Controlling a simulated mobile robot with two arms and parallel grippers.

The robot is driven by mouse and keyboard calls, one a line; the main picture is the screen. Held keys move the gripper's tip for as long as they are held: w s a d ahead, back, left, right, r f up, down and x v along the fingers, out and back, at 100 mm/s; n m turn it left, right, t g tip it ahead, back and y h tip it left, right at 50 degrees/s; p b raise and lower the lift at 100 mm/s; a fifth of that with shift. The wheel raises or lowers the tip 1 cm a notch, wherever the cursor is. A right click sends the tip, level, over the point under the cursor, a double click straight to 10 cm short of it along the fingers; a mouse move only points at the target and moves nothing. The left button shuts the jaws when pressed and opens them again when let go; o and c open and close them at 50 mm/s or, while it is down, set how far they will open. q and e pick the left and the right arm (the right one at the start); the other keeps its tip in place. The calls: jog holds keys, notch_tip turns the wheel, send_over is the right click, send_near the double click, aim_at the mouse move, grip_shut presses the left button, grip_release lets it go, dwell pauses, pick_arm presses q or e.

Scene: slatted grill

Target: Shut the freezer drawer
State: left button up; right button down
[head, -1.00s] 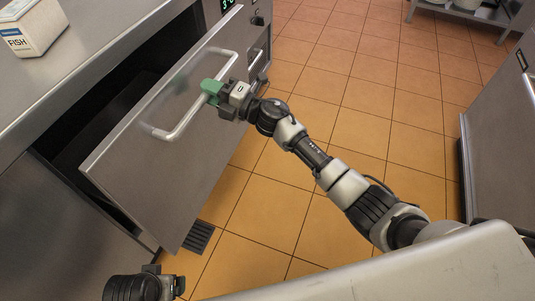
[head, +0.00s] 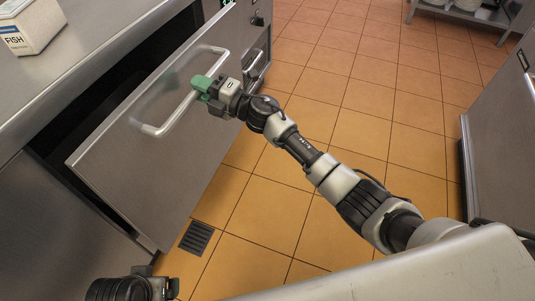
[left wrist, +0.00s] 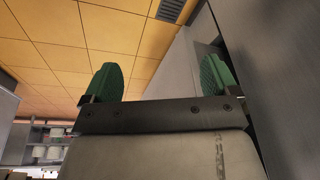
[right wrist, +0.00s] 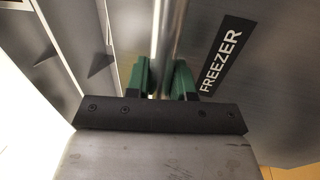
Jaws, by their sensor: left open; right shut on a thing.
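The freezer drawer (head: 190,135) is a steel front with a bar handle (head: 165,128), and it stands partly open from the counter. A dark gap shows behind its front. In the right wrist view, the green fingers (right wrist: 161,80) close around the bar, beside a black FREEZER label (right wrist: 228,56). My left gripper (left wrist: 160,80) is open and empty in the left wrist view, near a steel surface. In the head view only its wrist shows at the bottom left.
A FISH box (head: 30,25) sits on the steel counter (head: 85,60) above the drawer. A floor drain (head: 196,237) lies below the drawer front. The tiled floor (head: 350,110) is clear. A steel cabinet (head: 500,140) stands at the right.

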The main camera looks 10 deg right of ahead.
aim_at(184, 85)
pick_arm(q)
jog(key=shift+b+v, duration=0.6)
jog(key=shift+v, duration=0.9)
pick_arm(e)
jog(key=shift+f+x, duration=0.2)
jog(key=shift+x, duration=0.95)
pick_arm(q)
jog(key=shift+s, duration=0.1)
pick_arm(e)
jog(key=shift+w+a+f+b, duration=0.15)
jog(key=shift+w+a+b, duration=0.45)
jog(key=shift+a+b, duration=0.3)
jog(key=shift+b+x, duration=0.45)
jog(key=shift+x, duration=0.4)
pick_arm(q)
jog(key=w+t, duration=0.1)
jog(key=w+d+t, duration=0.1)
jog(key=w, duration=0.1)
jog(key=w+t, duration=0.1)
jog(key=shift+w+d+f+h, duration=0.2)
jog(key=shift+w+f+h, duration=0.1)
jog(key=shift+f+h, duration=0.1)
pick_arm(e)
jog(key=shift+w+a+f, duration=0.1)
